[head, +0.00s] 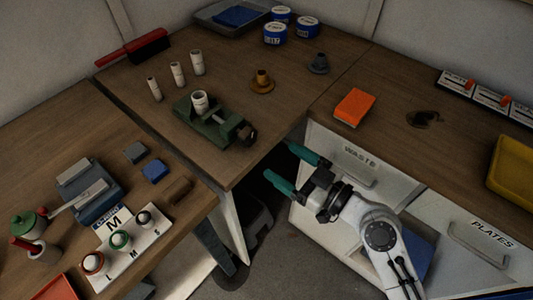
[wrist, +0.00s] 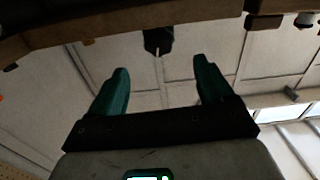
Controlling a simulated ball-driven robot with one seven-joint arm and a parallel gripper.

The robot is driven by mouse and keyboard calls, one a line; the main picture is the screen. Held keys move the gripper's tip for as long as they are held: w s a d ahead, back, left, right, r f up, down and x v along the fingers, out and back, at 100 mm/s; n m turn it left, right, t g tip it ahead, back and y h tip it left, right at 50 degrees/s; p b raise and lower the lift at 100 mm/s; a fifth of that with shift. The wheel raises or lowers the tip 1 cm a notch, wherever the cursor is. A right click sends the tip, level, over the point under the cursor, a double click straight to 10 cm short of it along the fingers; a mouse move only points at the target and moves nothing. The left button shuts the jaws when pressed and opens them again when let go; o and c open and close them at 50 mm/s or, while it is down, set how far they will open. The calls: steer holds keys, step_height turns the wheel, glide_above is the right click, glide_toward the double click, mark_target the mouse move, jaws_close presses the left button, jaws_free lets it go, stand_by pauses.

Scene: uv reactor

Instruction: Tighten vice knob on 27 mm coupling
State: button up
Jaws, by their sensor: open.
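A green vice (head: 206,123) lies on the wooden bench in the head view. A white coupling (head: 200,101) stands upright at its jaws; I cannot tell how firmly it is held. The dark vice knob (head: 246,134) is at the vice's right end, near the bench's front edge. My gripper (head: 278,167) is open and empty, in front of the bench and to the right of the knob, apart from it. In the wrist view its two teal fingers (wrist: 162,88) are spread wide.
Several white couplings (head: 178,74) stand behind the vice. A brass part (head: 262,81) and a grey part (head: 319,64) stand to the right. An orange block (head: 354,107) lies on the right bench above the WASTE drawer (head: 345,159). A size board (head: 125,240) is at lower left.

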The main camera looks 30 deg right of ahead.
mark_target(251, 139)
steer(key=shift+n, duration=0.8)
steer(key=p+x, duration=0.2)
steer(key=x, duration=0.6)
steer(key=shift+w+r, duration=0.15)
steer(key=shift+w, duration=0.2)
steer(key=shift+x, duration=0.8)
steer(key=c, duration=1)
